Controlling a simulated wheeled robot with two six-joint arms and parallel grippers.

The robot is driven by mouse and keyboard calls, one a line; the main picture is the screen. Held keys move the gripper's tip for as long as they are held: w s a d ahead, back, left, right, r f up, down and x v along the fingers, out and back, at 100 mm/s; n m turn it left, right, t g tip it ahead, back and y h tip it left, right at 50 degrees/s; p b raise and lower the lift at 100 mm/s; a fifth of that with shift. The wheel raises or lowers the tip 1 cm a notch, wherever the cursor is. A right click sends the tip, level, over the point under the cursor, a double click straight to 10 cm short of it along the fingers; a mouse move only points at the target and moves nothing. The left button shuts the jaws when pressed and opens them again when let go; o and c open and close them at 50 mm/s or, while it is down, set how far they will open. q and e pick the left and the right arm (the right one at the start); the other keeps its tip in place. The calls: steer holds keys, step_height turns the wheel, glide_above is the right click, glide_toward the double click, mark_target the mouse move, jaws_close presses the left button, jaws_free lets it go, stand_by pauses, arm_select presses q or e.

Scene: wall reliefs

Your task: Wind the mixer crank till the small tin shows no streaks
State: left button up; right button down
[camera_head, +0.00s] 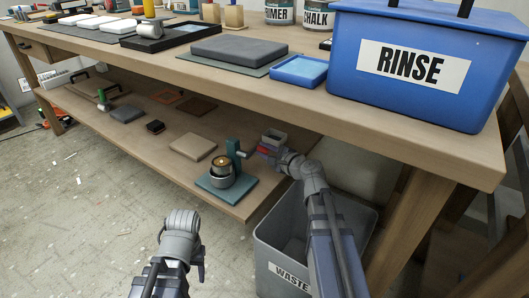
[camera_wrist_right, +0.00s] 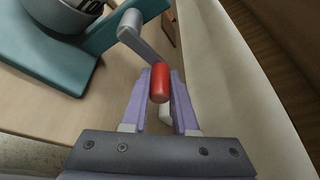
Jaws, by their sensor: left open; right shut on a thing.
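The mixer stands on the low shelf, with a teal base (camera_head: 237,192), a teal post (camera_head: 234,154) and a grey crank arm (camera_wrist_right: 139,32). The small tin (camera_head: 221,173) sits on its base; its inside looks tan and dark, and streaks are too small to tell. In the right wrist view the tin (camera_wrist_right: 62,14) is cut off at the top. My right gripper (camera_head: 264,151) is shut on the red crank handle (camera_wrist_right: 160,82), which lies between its fingers. My left gripper (camera_head: 182,218) is at the lower middle, apart from the mixer; its fingers are not clearly visible.
A grey waste bin (camera_head: 268,248) stands below the shelf's right end. A tan block (camera_head: 193,147) lies left of the mixer. The bench with a blue rinse tub (camera_head: 350,85) overhangs the shelf.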

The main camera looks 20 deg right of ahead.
mark_target(267, 152)
steer(key=shift+s+a, duration=0.1)
steer(key=shift+a, duration=0.1)
stand_by(0.3)
steer(key=c, duration=0.7)
jaws_free()
steer(key=shift+d, duration=0.1)
steer(key=shift+r, duration=0.1)
steer(key=p+v, duration=0.1)
steer(key=v, duration=0.6)
steer(key=shift+s+d+p, duration=0.1)
steer(key=shift+s+p, duration=0.25)
steer(key=shift+p, duration=0.05)
